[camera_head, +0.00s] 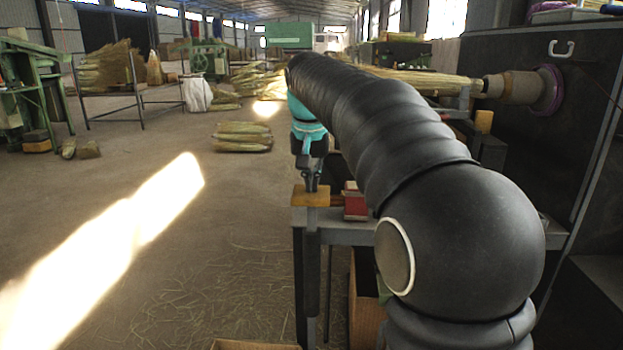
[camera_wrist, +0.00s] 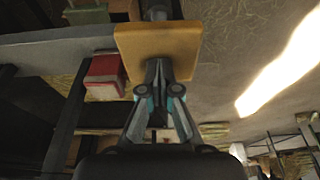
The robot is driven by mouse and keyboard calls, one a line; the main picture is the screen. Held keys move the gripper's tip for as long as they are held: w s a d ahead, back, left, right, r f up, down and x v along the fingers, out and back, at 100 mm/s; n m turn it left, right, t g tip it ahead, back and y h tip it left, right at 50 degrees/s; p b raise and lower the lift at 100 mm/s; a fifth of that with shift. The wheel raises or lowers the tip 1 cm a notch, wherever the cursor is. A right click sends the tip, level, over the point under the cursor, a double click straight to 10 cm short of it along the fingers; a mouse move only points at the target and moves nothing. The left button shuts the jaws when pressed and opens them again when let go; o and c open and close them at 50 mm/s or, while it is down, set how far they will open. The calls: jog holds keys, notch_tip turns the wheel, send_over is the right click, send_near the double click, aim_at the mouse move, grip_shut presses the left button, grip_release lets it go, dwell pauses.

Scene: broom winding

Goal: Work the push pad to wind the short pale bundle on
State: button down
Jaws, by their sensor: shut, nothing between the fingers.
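The push pad (camera_head: 311,196) is a flat yellow-brown block on a post at the left front corner of the grey bench frame. It also shows in the wrist view (camera_wrist: 158,38). My gripper (camera_head: 311,188) points down over the pad with its fingers together and empty. In the wrist view the fingertips (camera_wrist: 157,64) overlap the pad's face; I cannot tell if they press on it. A pale straw bundle (camera_head: 430,82) runs leftward from the tan collar (camera_head: 515,87) at the dark machine's pink-ringed spindle. My arm hides part of it.
A red block (camera_head: 355,205) sits on the bench just right of the pad, also in the wrist view (camera_wrist: 104,78). The dark machine cabinet (camera_head: 585,130) stands at right. Straw bundles (camera_head: 242,137) lie on the floor beyond. The floor at left is open.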

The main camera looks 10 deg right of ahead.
jog(key=shift+s+b+x, duration=0.25)
jog(key=shift+b+x, duration=0.4)
jog(key=shift+x, duration=0.55)
jog(key=shift+a+f, duration=0.1)
jog(key=p+v, duration=0.2)
jog(key=w+p+v, duration=0.1)
jog(key=p+v, duration=0.3)
jog(key=v, duration=0.1)
jog(key=shift+w+d+r, duration=0.25)
jog(key=shift+r, duration=0.05)
jog(key=v, duration=0.2)
jog(key=shift+w+d+r, duration=0.1)
jog(key=shift+w+r, duration=0.15)
jog(key=shift+r, duration=0.1)
